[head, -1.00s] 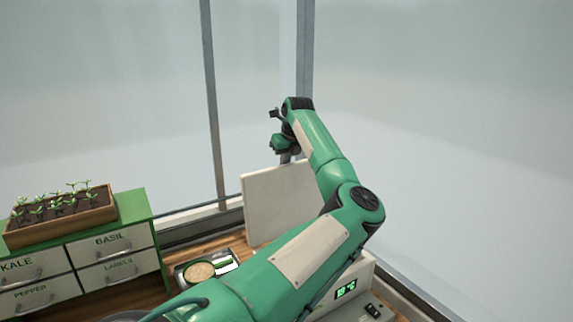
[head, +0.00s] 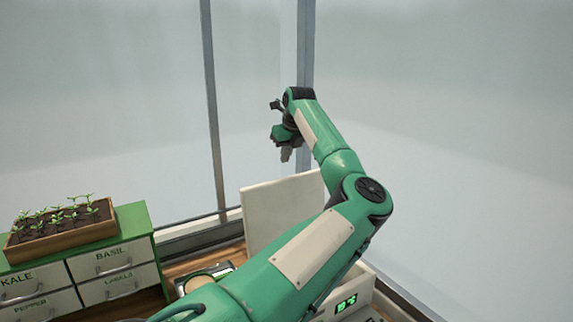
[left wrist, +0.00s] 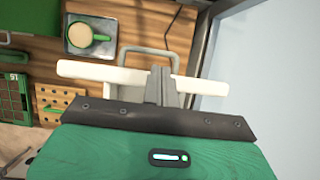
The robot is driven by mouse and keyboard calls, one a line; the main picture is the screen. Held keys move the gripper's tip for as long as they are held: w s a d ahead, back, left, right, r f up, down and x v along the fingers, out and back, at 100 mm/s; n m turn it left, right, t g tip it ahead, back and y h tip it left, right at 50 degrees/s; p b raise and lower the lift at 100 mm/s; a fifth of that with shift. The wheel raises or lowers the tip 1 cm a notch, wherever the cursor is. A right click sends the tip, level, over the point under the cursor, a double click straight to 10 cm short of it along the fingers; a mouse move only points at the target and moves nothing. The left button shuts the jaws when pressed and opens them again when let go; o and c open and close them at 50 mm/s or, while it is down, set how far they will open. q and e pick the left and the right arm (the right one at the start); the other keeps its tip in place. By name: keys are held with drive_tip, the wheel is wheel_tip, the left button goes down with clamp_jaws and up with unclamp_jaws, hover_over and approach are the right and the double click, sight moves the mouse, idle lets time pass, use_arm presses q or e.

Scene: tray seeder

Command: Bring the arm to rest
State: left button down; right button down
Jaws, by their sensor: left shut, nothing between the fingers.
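My left arm reaches up from the bottom of the head view and bends at a raised elbow. Its left gripper (head: 286,154) hangs at the far end, pointing down, in the air above the white upright panel (head: 280,212). In the left wrist view the left gripper (left wrist: 161,84) shows its grey fingers together, with nothing between them. Below it there is a white box-like thing (left wrist: 80,72) with a grey handle. The gripper appears apart from it. My right gripper is not in view.
A green cabinet (head: 140,216) with labelled drawers carries a wooden planter (head: 62,238) of seedlings at the left. A metal tray (left wrist: 73,48) with a cup (left wrist: 82,35) lies on the wooden bench. Glass walls rise behind.

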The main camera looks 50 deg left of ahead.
use_arm(q)
drive_tip(key=shift+d+r+p, duration=0.1)
drive_tip(key=shift+r+p, duration=0.2)
drive_tip(key=shift+r, duration=1.25)
